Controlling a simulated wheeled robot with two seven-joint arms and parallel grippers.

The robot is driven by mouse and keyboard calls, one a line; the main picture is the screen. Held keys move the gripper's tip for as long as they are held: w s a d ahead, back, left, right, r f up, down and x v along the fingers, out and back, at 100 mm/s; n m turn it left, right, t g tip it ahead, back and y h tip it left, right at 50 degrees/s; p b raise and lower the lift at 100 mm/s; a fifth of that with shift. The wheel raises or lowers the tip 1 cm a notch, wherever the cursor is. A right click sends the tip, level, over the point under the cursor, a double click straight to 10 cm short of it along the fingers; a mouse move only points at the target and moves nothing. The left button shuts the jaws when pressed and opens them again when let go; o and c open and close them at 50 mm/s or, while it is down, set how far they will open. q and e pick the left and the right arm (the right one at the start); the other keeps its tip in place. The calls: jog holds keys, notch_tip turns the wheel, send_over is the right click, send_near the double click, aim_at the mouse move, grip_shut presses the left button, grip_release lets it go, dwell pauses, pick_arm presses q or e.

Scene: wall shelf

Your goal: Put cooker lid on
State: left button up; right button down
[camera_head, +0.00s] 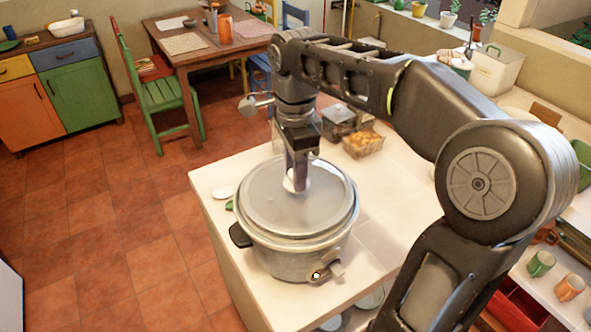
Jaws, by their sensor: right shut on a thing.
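The cooker (290,258) is a round grey pot with a dark side handle, standing upright on the white counter. The cooker lid (262,205), a translucent grey disc, lies level over its mouth. I cannot tell whether its rim rests fully on the pot or hovers just above. My right gripper (297,178) points down from above and is shut on the lid's pale knob, near the middle of the lid. The fingers partly hide the knob and the lid's far part. My left gripper is not in view.
Clear containers (362,143), one with orange food, stand behind the cooker. A small white spoon-like item (224,192) lies to its left, near the counter edge. My right arm covers much of the right side. Bare counter (385,205) shows right of the cooker.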

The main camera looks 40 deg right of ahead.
jog(key=shift+f, duration=0.1)
jog(key=c, duration=0.9)
grip_release()
jog(key=shift+c, duration=0.2)
